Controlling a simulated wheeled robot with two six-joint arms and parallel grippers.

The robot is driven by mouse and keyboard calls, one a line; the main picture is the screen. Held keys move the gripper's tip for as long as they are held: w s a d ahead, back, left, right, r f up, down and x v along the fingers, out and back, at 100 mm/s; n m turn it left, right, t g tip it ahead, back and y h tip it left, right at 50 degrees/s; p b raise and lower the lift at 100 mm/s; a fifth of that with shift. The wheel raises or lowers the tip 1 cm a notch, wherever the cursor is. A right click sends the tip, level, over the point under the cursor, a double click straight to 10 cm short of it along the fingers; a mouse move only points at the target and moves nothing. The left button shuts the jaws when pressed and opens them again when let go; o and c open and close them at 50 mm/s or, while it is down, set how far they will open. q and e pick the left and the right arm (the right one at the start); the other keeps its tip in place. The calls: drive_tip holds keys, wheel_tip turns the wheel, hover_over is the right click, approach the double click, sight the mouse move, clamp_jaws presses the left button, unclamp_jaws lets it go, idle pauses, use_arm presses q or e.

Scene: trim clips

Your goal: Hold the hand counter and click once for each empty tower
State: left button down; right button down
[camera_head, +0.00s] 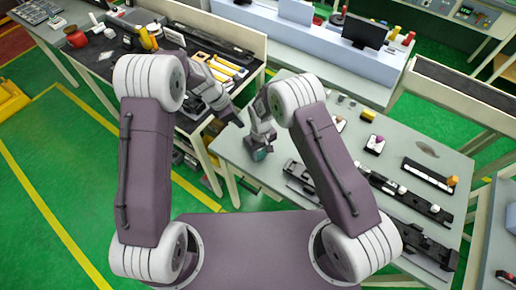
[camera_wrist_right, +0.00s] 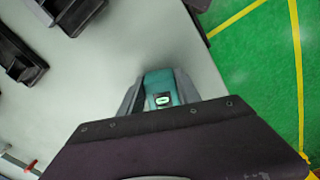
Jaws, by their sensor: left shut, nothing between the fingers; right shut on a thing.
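The teal hand counter (camera_head: 261,155) is held low over the near left part of the grey table. My right gripper (camera_head: 260,143) is shut on it. In the right wrist view the counter (camera_wrist_right: 163,88) sits between the two dark fingers, with a small lit display facing the camera; the digit is too small to read. My left gripper (camera_head: 238,121) is shut and empty, up and left of the counter, near the gap between two tables. I cannot make out which things are towers.
The grey table (camera_head: 237,151) carries long black rails (camera_head: 405,195) with small white parts, a black tray (camera_head: 428,174) and small blocks (camera_head: 375,143). Two black trays (camera_wrist_right: 80,12) show in the right wrist view. A dark workbench (camera_head: 105,68) with tools stands at the left.

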use_arm(q)
drive_tip(key=shift+w+d+r+n+t+h, duration=0.1)
drive_tip(key=shift+d+r+n+t+h, duration=0.35)
drive_tip(key=shift+n, duration=1.7)
drive_tip(key=shift+w+d+r+n+t+h, duration=0.15)
drive_tip(key=shift+d+n+t+h, duration=0.6)
drive_tip(key=shift+n, duration=1.35)
drive_tip(key=shift+w+d+r+n+t+h, duration=0.1)
drive_tip(key=shift+r+n+t+h, duration=0.25)
drive_tip(key=shift+n+t, duration=1.2)
drive_tip(key=shift+n+g, duration=0.6)
drive_tip(key=shift+g, duration=0.05)
drive_tip(key=shift+f, duration=0.1)
drive_tip(key=shift+f, duration=4.35)
